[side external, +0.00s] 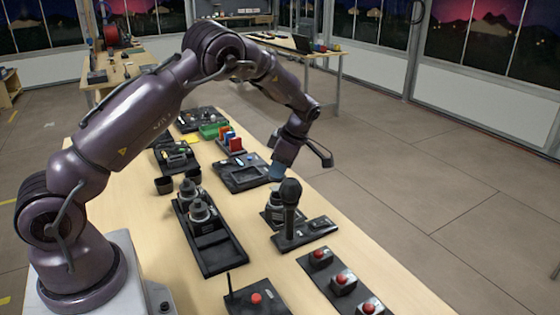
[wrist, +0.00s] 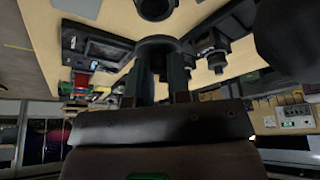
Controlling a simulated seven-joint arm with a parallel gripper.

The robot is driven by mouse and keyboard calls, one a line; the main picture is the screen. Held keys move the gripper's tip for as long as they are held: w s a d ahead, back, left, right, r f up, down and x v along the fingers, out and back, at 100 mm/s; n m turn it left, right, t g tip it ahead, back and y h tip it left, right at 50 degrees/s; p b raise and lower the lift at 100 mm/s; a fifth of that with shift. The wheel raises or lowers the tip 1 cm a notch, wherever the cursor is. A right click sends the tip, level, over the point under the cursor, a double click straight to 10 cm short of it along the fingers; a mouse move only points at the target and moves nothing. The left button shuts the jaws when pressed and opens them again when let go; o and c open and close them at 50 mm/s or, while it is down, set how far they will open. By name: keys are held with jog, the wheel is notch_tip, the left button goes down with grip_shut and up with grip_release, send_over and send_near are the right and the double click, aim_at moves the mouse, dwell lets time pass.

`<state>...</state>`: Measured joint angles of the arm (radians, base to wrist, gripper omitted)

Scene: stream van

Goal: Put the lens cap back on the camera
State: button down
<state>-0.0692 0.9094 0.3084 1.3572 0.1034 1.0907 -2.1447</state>
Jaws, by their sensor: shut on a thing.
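My gripper (side external: 277,172) is over the right part of the table, pointing down. In the wrist view its fingers (wrist: 160,82) are shut on a dark round disc, the lens cap (wrist: 158,46). The cap is hard to make out in the side view. A dark upright piece with pale rings, which looks like the camera with its lens up (side external: 272,210), stands just below my gripper, partly behind a microphone. A dark round shape (wrist: 156,8) at the top edge of the wrist view is probably its lens. The cap appears apart from it.
The microphone (side external: 290,192) stands upright close by; its dark head (wrist: 287,35) fills the wrist view's upper right. A black tray (side external: 222,250) with two lens-like pieces lies left. Red-button boxes (side external: 343,281) lie in front. A device tray (side external: 240,175) and coloured cards (side external: 230,140) are behind.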

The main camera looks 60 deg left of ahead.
aim_at(279, 195)
jog(key=shift+f, duration=2.3)
jog(key=shift+f, duration=0.2)
dwell(0.4)
jog(key=c, duration=0.5)
grip_release()
jog(key=shift+r, duration=0.1)
jog(key=shift+r, duration=3.45)
grip_shut()
